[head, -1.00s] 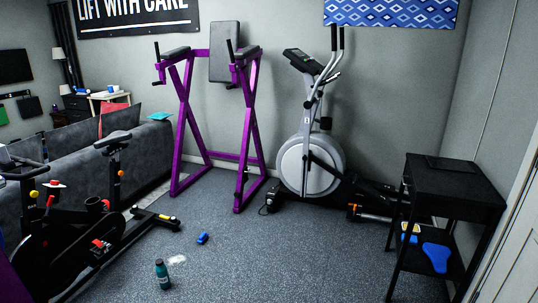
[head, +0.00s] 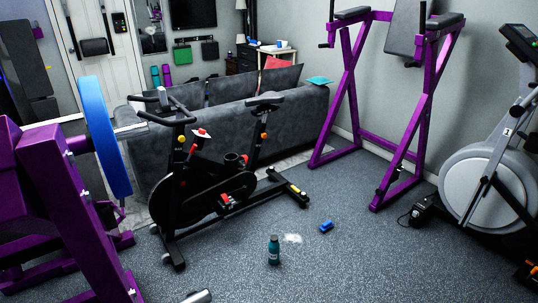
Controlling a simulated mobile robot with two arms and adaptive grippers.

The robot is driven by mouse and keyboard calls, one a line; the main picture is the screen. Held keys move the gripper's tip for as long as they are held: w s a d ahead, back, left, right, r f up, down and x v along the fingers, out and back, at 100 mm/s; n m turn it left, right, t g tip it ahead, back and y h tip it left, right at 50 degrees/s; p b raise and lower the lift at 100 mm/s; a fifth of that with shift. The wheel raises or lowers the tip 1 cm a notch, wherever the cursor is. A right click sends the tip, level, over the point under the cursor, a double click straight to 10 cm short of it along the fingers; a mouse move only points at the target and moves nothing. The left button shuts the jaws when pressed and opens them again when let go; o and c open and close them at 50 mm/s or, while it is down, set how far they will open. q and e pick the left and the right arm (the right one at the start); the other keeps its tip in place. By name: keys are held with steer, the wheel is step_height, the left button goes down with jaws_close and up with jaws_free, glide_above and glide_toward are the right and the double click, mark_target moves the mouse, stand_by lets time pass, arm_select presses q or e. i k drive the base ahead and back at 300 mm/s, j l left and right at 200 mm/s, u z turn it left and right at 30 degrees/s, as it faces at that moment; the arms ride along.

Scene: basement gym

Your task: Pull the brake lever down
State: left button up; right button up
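A black exercise bike (head: 190,195) stands on the floor left of the middle, side-on to me, in front of the grey sofa. Its handlebars (head: 168,115) are at the left end and its saddle (head: 264,99) at the right. A small red and white part (head: 201,133) sits on the frame behind the handlebars, with a red piece just below it. I cannot tell which part is the brake lever at this size. Neither of my grippers is in view.
A purple machine with a blue disc (head: 104,135) stands close on the left. A teal bottle (head: 273,249) and a small blue object (head: 326,226) are on the floor before the bike. A purple tower (head: 405,135) and an elliptical (head: 495,185) stand right. The floor at front right is clear.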

mark_target(194, 146)
steer(key=i+l+u, duration=0.1)
steer(key=i+u, duration=0.25)
steer(key=i+l+u, duration=0.1)
steer(key=u, duration=0.25)
steer(key=i+l, duration=0.15)
steer(key=l, duration=0.2)
steer(key=i+l+z, duration=0.1)
steer(key=l, duration=0.25)
steer(key=i+l, duration=0.15)
steer(key=l, duration=0.2)
steer(key=i+l+z, duration=0.1)
steer(key=l, duration=0.2)
steer(key=i+l+z, duration=0.25)
steer(key=i, duration=1.15)
steer(key=j, duration=0.1)
